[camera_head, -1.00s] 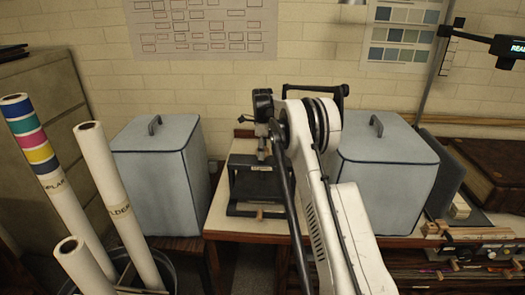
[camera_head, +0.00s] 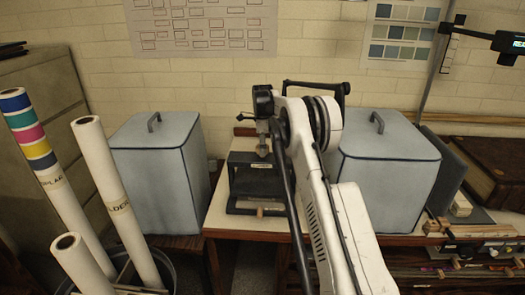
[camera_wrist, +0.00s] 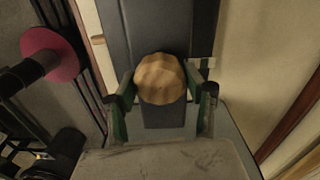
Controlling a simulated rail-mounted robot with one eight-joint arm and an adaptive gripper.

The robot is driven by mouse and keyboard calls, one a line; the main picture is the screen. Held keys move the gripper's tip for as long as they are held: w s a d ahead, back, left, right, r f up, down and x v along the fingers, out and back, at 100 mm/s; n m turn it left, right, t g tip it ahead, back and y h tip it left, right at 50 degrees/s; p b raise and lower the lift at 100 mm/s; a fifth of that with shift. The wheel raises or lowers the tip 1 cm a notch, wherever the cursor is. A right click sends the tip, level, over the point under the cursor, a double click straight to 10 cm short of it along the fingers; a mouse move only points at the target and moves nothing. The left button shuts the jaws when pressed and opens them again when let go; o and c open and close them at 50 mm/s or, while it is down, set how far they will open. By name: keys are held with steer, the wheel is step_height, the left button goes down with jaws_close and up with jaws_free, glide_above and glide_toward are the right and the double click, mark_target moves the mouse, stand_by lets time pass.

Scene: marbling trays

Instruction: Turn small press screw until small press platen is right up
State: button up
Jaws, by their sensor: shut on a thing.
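The small press (camera_head: 243,184) is a dark frame standing on the table between two blue-grey covered boxes. My gripper (camera_head: 262,152) points down over the top of the press in the head view. In the wrist view, the round wooden knob of the press screw (camera_wrist: 160,78) sits between the two fingers of my gripper (camera_wrist: 160,98), which are shut on it. The dark press body (camera_wrist: 164,115) lies beneath the knob. The platen and its height cannot be made out, as the frame and my arm cover much of the press.
A covered box (camera_head: 160,180) stands left of the press and another (camera_head: 388,185) stands right, behind my arm. Tall paper rolls (camera_head: 118,205) stand in a bin at the left. A red disc (camera_wrist: 52,55) on a dark shaft shows left in the wrist view.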

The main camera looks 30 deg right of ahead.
steer(key=n+b, duration=0.4)
steer(key=n, duration=0.2)
steer(key=shift+f, duration=0.1)
steer(key=n+b, duration=0.1)
steer(key=n, duration=0.3)
steer(key=n+b, duration=0.1)
steer(key=n, duration=0.2)
steer(key=shift+n, duration=0.3)
steer(key=n+b, duration=0.1)
steer(key=n, duration=0.6)
steer(key=shift+b, duration=0.35)
steer(key=n, duration=0.3)
steer(key=shift+n, duration=2)
steer(key=shift+n, duration=0.3)
steer(key=o, duration=1.2)
steer(key=shift+c, duration=0.2)
